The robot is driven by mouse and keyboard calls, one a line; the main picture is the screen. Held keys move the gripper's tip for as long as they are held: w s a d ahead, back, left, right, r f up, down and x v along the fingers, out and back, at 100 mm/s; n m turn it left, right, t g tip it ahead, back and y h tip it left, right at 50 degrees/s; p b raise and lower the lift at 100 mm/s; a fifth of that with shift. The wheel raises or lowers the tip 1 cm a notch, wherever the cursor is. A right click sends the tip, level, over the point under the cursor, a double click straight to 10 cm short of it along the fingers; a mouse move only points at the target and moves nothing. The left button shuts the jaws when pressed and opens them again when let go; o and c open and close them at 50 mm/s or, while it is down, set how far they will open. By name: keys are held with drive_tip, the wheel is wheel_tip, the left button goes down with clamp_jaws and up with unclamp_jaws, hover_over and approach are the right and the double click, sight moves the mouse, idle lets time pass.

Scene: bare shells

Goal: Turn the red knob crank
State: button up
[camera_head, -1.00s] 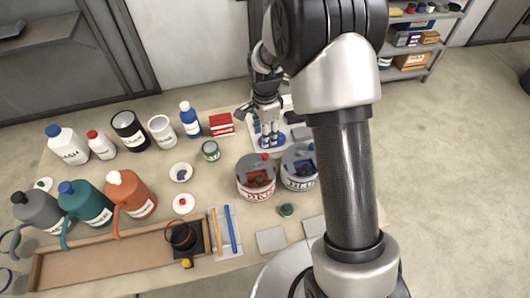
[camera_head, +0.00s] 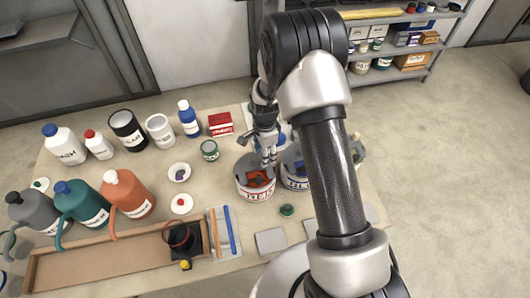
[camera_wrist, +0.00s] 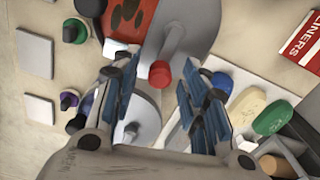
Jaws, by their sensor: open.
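The red knob (camera_wrist: 160,73) stands at the end of a grey crank arm (camera_wrist: 172,42) on the lid of the red-labelled can. That can (camera_head: 256,193) sits on the table in the head view, with an orange-red opening in its lid. My gripper (camera_head: 268,160) is above the can's right side, pointing down. In the wrist view my gripper (camera_wrist: 157,75) is open, with blue-padded fingers on either side of the knob in the picture. I cannot tell whether the fingers reach down to its height. The knob is hidden in the head view.
A blue-labelled can (camera_head: 294,183) stands close on the right, partly behind my arm. A small green-rimmed jar (camera_head: 209,150) and a red box (camera_head: 220,124) are behind to the left. Bottles, jugs and a long wooden tray (camera_head: 120,262) fill the left side.

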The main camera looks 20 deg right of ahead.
clamp_jaws()
idle(0.3)
